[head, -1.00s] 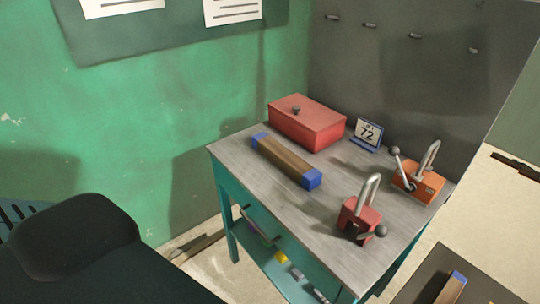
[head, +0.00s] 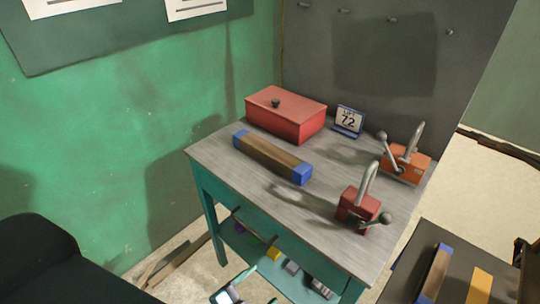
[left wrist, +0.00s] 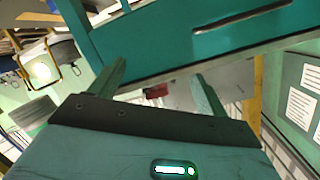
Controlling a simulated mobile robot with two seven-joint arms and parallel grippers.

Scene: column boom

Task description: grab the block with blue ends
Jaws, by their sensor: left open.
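The brown block with blue ends (head: 272,158) lies flat on the grey top of a teal workbench (head: 215,158), running diagonally. My left gripper (head: 259,288) shows at the bottom edge of the head view, low in front of the bench, apart from the block. In the left wrist view, its two fingers (left wrist: 158,85) are spread with nothing between them, and the block cannot be made out there. My right gripper is not in view.
A red box (head: 287,115), a small sign reading 72 (head: 348,121), an orange clamp-like device (head: 405,165) and a red one (head: 358,207) stand on the bench. Small items lie on its lower shelf. The bench's teal front (left wrist: 175,45) fills the upper wrist view.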

